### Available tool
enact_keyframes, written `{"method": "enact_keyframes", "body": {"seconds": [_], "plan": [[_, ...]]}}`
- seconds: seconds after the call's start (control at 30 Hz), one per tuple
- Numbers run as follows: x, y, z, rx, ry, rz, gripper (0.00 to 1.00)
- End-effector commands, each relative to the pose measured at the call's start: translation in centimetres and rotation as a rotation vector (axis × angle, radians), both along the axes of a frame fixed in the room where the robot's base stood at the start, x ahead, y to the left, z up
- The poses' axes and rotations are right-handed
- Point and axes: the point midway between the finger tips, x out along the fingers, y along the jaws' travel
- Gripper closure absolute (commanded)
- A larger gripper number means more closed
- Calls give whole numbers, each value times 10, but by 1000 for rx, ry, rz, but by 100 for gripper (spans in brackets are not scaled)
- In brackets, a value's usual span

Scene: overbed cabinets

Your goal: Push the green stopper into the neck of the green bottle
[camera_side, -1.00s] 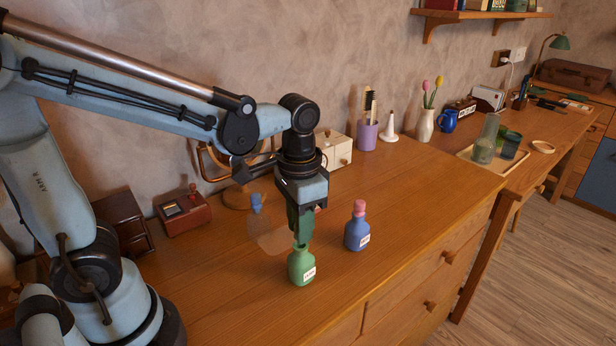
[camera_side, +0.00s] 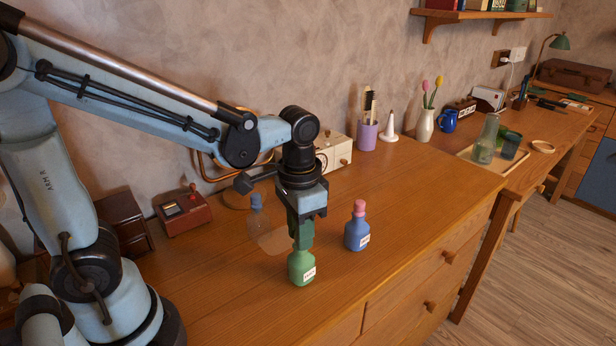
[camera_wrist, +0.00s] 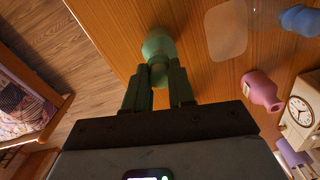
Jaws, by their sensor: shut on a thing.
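The green bottle (camera_side: 301,269) stands upright on the wooden desk, with a white label on its side. My gripper (camera_side: 302,243) is directly above it, pointing down, its green fingers at the bottle's neck. In the wrist view, my gripper (camera_wrist: 158,92) is shut on the green stopper (camera_wrist: 158,74), which is small and partly hidden between the fingers. The green bottle (camera_wrist: 158,43) lies straight beyond the stopper in that view. The stopper lines up with the neck and appears to meet it; how deep it sits I cannot tell.
A blue bottle with a pink stopper (camera_side: 357,230) stands close to the right. A clear bottle with a blue stopper (camera_side: 257,215) stands behind to the left. A red-brown box (camera_side: 183,213) is further left.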

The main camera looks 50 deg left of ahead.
Motion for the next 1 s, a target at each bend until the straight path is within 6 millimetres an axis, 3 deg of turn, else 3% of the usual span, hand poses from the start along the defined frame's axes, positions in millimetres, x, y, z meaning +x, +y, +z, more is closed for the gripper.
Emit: {"method": "enact_keyframes", "body": {"seconds": [0.03, 0.07, 0.27, 0.67, 1.0], "plan": [[0, 0, -1, 0, 0, 0, 100], [0, 0, -1, 0, 0, 0, 75], [0, 0, -1, 0, 0, 0, 46], [0, 0, 5, 0, 0, 0, 46], [-1, 0, 49, 0, 0, 0, 46]]}}
